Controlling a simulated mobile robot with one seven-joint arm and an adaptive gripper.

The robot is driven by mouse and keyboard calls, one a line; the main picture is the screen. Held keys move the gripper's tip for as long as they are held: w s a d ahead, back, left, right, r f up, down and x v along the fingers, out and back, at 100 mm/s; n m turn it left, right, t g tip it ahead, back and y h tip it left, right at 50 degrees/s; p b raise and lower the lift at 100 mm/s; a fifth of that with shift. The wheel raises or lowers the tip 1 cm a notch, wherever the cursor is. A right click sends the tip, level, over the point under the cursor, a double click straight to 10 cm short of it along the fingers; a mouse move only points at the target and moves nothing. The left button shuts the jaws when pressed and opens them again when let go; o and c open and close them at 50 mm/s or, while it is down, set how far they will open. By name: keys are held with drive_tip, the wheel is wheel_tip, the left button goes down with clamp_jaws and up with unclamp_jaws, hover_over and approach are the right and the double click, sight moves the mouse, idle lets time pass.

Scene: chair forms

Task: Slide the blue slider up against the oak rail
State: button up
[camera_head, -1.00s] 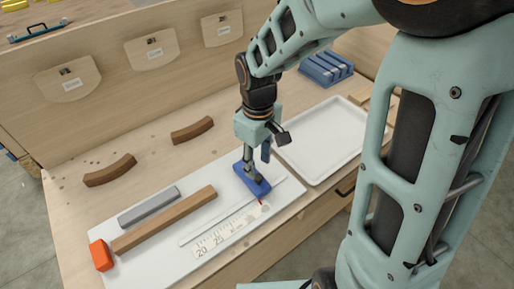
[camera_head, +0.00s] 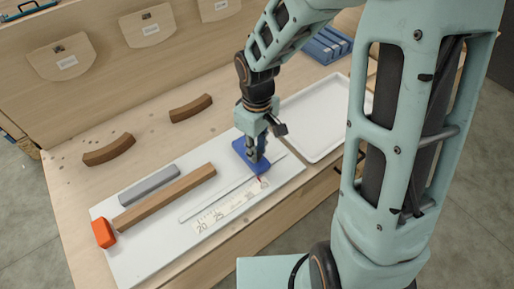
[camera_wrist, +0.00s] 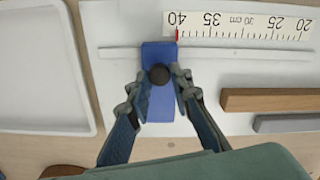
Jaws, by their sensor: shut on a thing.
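The blue slider (camera_head: 241,147) sits on the white board (camera_head: 126,262), toward its right end, lying across a thin pale strip (camera_head: 215,199). In the wrist view the slider (camera_wrist: 158,112) has a round dark knob (camera_wrist: 159,75) on top. My gripper (camera_head: 257,158) is down at the slider; in the wrist view its fingers (camera_wrist: 159,82) are shut on the knob from both sides. The oak rail, a brown bar (camera_head: 165,198), lies left of the slider with a clear gap; it also shows at right in the wrist view (camera_wrist: 270,100). The slider's red pointer (camera_wrist: 177,34) is near the 40 mark.
A printed ruler (camera_head: 228,207) lies along the board's front. A grey bar (camera_head: 149,186) lies behind the rail, and an orange block (camera_head: 103,232) is at its left end. A white tray (camera_head: 312,145) is right of the slider. Two curved brown pieces (camera_head: 109,150) (camera_head: 191,108) lie behind.

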clamp_jaws()
drive_tip(key=s+a, duration=0.1)
drive_tip(key=a, duration=0.1)
drive_tip(key=s+a+b, duration=0.1)
drive_tip(key=s+a, duration=0.1)
drive_tip(key=a, duration=0.1)
drive_tip(key=s+a+b, duration=0.1)
drive_tip(key=s+a, duration=0.1)
drive_tip(key=a, duration=0.1)
drive_tip(key=shift+s+a, duration=0.2)
drive_tip(key=shift+s, duration=0.05)
drive_tip(key=o, duration=1)
unclamp_jaws()
drive_tip(key=shift+r, duration=0.1)
wheel_tip(320, 180, up, 12)
